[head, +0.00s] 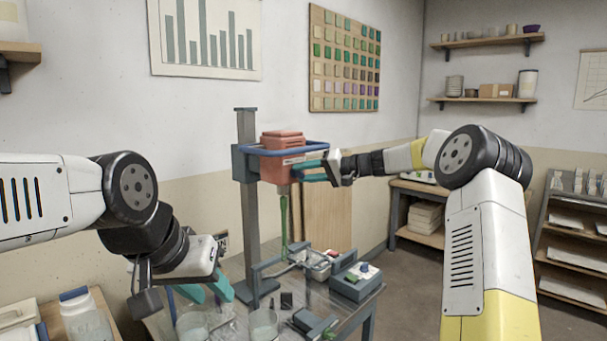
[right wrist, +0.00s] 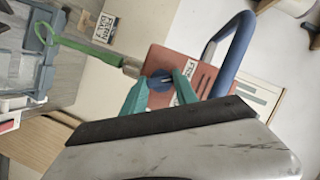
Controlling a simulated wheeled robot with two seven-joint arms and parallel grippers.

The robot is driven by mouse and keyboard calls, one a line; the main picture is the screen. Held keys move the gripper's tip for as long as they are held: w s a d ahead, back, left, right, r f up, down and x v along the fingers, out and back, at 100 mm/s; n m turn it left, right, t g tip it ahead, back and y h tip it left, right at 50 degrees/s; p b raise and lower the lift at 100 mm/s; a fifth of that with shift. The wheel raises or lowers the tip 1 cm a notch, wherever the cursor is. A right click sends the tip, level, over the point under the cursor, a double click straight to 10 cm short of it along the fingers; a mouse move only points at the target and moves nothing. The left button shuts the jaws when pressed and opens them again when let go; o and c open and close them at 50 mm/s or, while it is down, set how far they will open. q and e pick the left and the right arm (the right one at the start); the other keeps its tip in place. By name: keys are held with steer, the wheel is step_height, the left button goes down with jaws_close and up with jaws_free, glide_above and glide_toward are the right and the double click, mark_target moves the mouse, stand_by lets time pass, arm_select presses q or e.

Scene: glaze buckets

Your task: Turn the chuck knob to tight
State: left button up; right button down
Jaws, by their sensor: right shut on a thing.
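The red mixer (head: 285,146) hangs on a grey stand (head: 247,205) with a blue frame (head: 297,150) around it. A green stirring shaft (head: 284,220) points down from its chuck (right wrist: 132,68). My right gripper (head: 306,170) comes from the right against the mixer's lower side. In the right wrist view its teal fingers (right wrist: 162,86) are shut on the small dark blue chuck knob (right wrist: 161,79), which they partly cover. The knob is hidden in the head view, and its setting cannot be read. My left gripper (head: 207,291) is low at the left, its teal fingers apart and empty.
Clear containers (head: 263,325) stand on the bench below the left gripper. A grey box with buttons (head: 356,281) sits at the bench's right. A lidded jar (head: 85,314) stands at the lower left. Free space surrounds the right forearm.

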steer(key=m+y, duration=0.1)
steer(key=m, duration=0.2)
steer(key=shift+d+f, duration=0.1)
steer(key=shift+f, duration=0.05)
steer(key=m+y, duration=0.2)
steer(key=m, duration=0.2)
steer(key=shift+f, duration=0.15)
steer(key=m+t, duration=0.1)
steer(key=m, duration=0.1)
steer(key=m+y, duration=0.1)
steer(key=m, duration=0.1)
steer(key=shift+f+m+t, duration=0.1)
steer(key=shift+m+t, duration=0.2)
steer(key=shift+t, duration=0.1)
steer(key=shift+m+t, duration=0.8)
steer(key=shift+m, duration=1)
steer(key=shift+y, duration=0.3)
steer(key=c, duration=1)
jaws_free()
steer(key=shift+o, duration=0.2)
steer(key=v, duration=0.7)
steer(key=shift+s+d, duration=0.25)
